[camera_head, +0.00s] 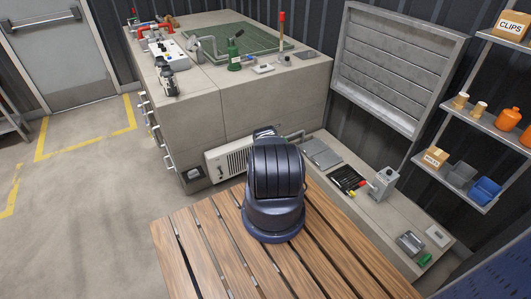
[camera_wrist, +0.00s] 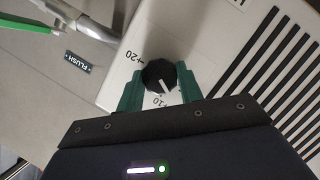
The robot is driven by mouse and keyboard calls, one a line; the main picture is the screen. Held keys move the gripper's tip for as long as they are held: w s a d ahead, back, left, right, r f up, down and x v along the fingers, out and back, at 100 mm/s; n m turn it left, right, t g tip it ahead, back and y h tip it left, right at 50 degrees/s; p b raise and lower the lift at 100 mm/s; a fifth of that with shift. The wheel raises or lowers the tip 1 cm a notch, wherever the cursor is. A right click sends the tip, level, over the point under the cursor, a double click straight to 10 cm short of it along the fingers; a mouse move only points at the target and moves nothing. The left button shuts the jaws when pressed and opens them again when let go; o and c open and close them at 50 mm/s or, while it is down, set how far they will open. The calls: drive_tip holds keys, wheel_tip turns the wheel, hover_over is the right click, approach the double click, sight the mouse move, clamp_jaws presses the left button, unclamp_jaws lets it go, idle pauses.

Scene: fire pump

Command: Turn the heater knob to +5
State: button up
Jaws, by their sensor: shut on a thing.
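The heater knob (camera_wrist: 158,72) is a small round black dial with a white pointer line, on the heater's pale front face. The pointer line faces the bottom of the wrist view, close to a printed label that reads about +10, upside down. A +20 label is printed to the left of the knob. My gripper (camera_wrist: 160,80) has its green fingers on either side of the knob and is shut on it. In the head view the white heater (camera_head: 232,159) with its dark grille stands against the grey block, and my arm hides the knob.
In the wrist view a black-slotted grille (camera_wrist: 275,85) lies to the right, with a FLUSH label (camera_wrist: 78,62) and a metal pipe (camera_wrist: 85,22) at left. In the head view a slatted wooden table (camera_head: 200,245) is below and a low ledge with tools (camera_head: 347,180) at right.

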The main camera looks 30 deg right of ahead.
drive_tip(key=shift+n+h, duration=0.3)
drive_tip(key=shift+n, duration=0.1)
idle(0.3)
drive_tip(key=o, duration=1)
drive_tip(key=shift+s, duration=0.1)
drive_tip(key=shift+v, duration=5.3)
drive_tip(key=shift+f, duration=0.1)
